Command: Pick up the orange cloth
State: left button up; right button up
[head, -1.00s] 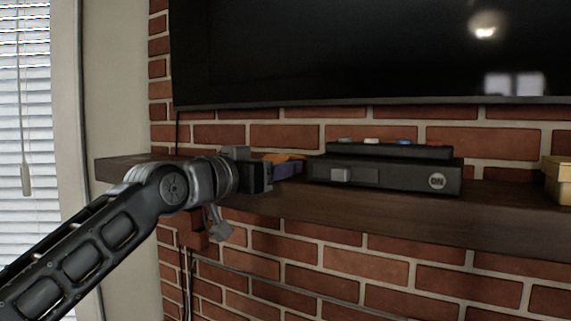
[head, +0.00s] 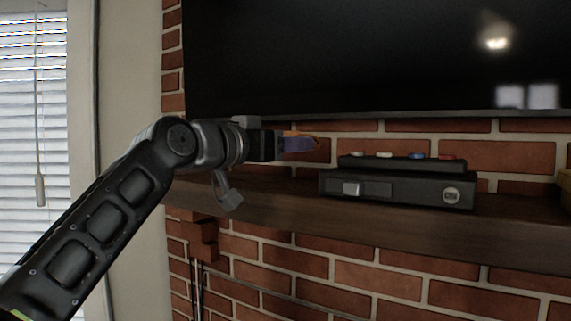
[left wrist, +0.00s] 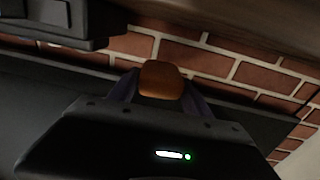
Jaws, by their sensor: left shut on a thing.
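The orange cloth (head: 299,134) is held above the mantel shelf in the head view, with only a small part showing past my left gripper. My left gripper (head: 300,143) has purple fingers that are shut on it. In the left wrist view the cloth (left wrist: 161,79) is a rounded orange lump between the fingers. The rest of the cloth is hidden by the fingers. My right gripper is not in view.
A black console (head: 398,188) with a row of coloured buttons on top stands on the dark wooden shelf (head: 400,225), right of my gripper. A large black screen (head: 370,60) hangs above. Brick wall lies behind. A window blind (head: 30,130) is at the left.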

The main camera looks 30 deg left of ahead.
pick_arm(q)
jog(key=d+b+v, duration=0.1)
jog(key=b+v, duration=0.6)
jog(key=v, duration=1.2)
jog(key=shift+s+b, duration=0.35)
jog(key=shift+s, duration=0.1)
jog(key=shift+d+r, duration=0.1)
jog(key=shift+d, duration=0.05)
